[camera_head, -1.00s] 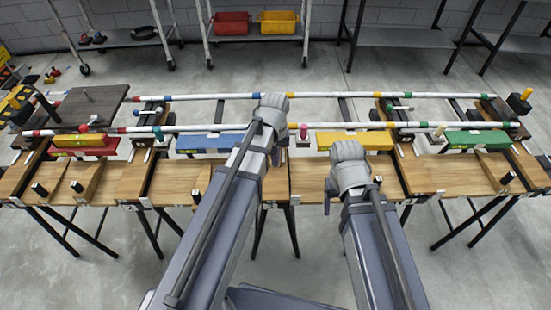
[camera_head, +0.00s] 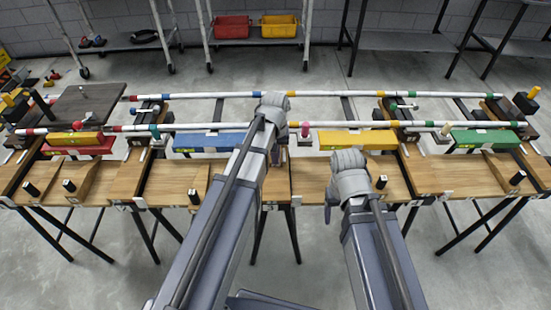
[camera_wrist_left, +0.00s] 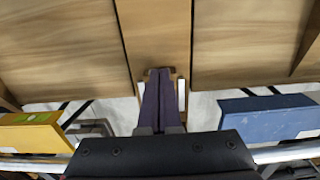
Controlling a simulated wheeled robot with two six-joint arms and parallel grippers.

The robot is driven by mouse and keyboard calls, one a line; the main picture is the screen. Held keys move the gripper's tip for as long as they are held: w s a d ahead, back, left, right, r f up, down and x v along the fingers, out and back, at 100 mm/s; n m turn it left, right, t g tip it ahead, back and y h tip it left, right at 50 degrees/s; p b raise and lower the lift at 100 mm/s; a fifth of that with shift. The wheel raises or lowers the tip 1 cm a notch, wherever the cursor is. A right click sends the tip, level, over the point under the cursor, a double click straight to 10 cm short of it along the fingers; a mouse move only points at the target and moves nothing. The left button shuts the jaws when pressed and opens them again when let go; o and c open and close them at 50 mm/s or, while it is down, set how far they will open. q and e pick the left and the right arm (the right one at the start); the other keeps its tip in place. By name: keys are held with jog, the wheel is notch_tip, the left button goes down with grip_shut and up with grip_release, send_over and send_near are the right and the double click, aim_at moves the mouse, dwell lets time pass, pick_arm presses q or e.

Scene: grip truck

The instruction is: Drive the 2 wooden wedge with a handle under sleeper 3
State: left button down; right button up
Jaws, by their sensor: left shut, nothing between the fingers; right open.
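Wooden wedges with black handles lie on the bench top (camera_head: 320,185). One wedge (camera_head: 88,180) is at the left, one (camera_head: 500,166) at the right; another shows at the right edge of the wrist view (camera_wrist_left: 309,50). More black handles stand at the middle (camera_head: 194,196) and beside my right gripper (camera_head: 381,182). I cannot tell which crosspiece is sleeper 3. My left gripper (camera_head: 273,108) is shut and empty over the middle of the bench; its fingers (camera_wrist_left: 161,100) point at a wooden strip. My right gripper (camera_head: 348,168) is open above the bench, its fingertips mostly hidden.
Striped rails (camera_head: 240,127) run along the back of the bench. Blue (camera_head: 208,140), yellow (camera_head: 355,140), green (camera_head: 485,139) and red (camera_head: 80,150) blocks stand along the near rail. Shelves with red (camera_head: 232,27) and yellow (camera_head: 279,27) bins stand behind, across open floor.

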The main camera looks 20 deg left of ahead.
pick_arm(q)
jog(key=w, duration=0.2)
jog(key=w+a, duration=0.1)
jog(key=w, duration=0.1)
jog(key=shift+s, duration=0.15)
jog(key=shift+s, duration=0.5)
jog(key=s, duration=0.1)
jog(key=s+d, duration=0.1)
jog(key=s, duration=0.1)
jog(key=shift+s+r, duration=0.1)
jog(key=shift+s, duration=0.15)
notch_tip(320, 180, up, 10)
jog(key=p, duration=1)
jog(key=s+d+r+m+p, duration=0.2)
jog(key=s+d, duration=0.3)
jog(key=s, duration=0.3)
jog(key=s+d+r+m+y+p, duration=0.1)
jog(key=s+d+r+m+p, duration=0.1)
jog(key=s+d+m, duration=0.3)
jog(key=s+d, duration=0.1)
jog(key=s, duration=0.2)
jog(key=shift+d, duration=0.3)
pick_arm(e)
notch_tip(320, 180, up, 14)
jog(key=shift+s+d+r, duration=0.15)
jog(key=shift+d, duration=0.3)
pick_arm(q)
jog(key=shift+r, duration=0.1)
